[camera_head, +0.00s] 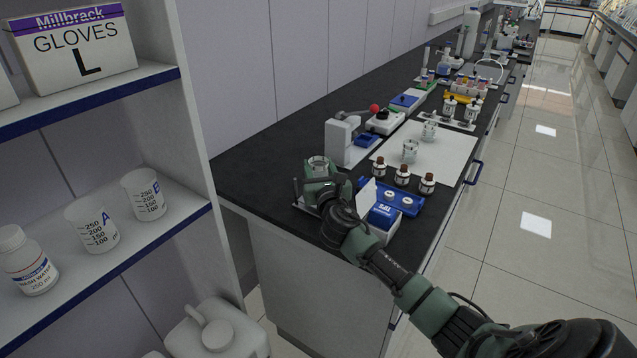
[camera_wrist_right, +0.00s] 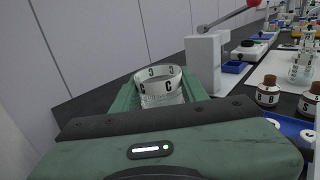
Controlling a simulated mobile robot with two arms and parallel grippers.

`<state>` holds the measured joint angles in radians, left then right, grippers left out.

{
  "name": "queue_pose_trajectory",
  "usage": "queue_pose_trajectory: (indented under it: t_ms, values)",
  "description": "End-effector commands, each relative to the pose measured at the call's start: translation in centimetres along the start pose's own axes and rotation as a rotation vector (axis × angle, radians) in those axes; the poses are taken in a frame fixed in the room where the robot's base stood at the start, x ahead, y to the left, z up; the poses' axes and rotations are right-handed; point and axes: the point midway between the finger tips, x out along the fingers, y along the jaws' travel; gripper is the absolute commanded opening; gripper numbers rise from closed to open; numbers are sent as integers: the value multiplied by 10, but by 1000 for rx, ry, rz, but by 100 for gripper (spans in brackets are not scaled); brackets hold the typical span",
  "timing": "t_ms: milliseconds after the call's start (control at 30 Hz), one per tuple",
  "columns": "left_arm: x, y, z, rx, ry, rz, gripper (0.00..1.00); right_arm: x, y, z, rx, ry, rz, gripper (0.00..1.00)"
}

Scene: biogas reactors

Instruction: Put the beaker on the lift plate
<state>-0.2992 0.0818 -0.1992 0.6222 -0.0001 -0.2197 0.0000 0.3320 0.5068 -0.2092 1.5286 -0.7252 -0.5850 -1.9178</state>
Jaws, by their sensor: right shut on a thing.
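The clear beaker (camera_head: 319,162) is between the jaws of my right gripper (camera_head: 322,180), near the front left end of the dark bench. In the right wrist view the beaker (camera_wrist_right: 160,88) is upright, with black C marks, between the green fingers; its lower part is hidden. A thin grey plate-like edge (camera_head: 306,205) shows below the gripper. I cannot tell whether it is the lift plate, nor whether the beaker touches it. My left gripper is not in view.
A white device with a red-knobbed lever (camera_head: 342,142) stands just behind. A tip box (camera_head: 383,222), a blue rack (camera_head: 408,203) and several brown bottles (camera_head: 402,176) are to the right. A shelf (camera_head: 165,235) with two beakers and a wash bottle is at left.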

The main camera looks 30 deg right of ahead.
Motion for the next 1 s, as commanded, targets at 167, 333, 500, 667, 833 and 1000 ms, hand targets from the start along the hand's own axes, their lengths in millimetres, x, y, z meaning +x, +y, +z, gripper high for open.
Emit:
queue_pose_trajectory:
  t_ms: [167,333,500,667,833,1000]
  values:
    - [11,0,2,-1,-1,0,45,0,0,-31,2,4,-2,1]
    - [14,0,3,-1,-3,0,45,0,0,-42,0,1,-1,1]
    - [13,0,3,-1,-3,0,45,0,0,-41,0,1,-1,1]
    - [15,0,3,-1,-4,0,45,0,0,-44,0,1,-1,1]
    - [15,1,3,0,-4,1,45,0,0,-45,1,2,-1,65]
    - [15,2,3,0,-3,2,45,0,0,-45,0,2,-1,65]
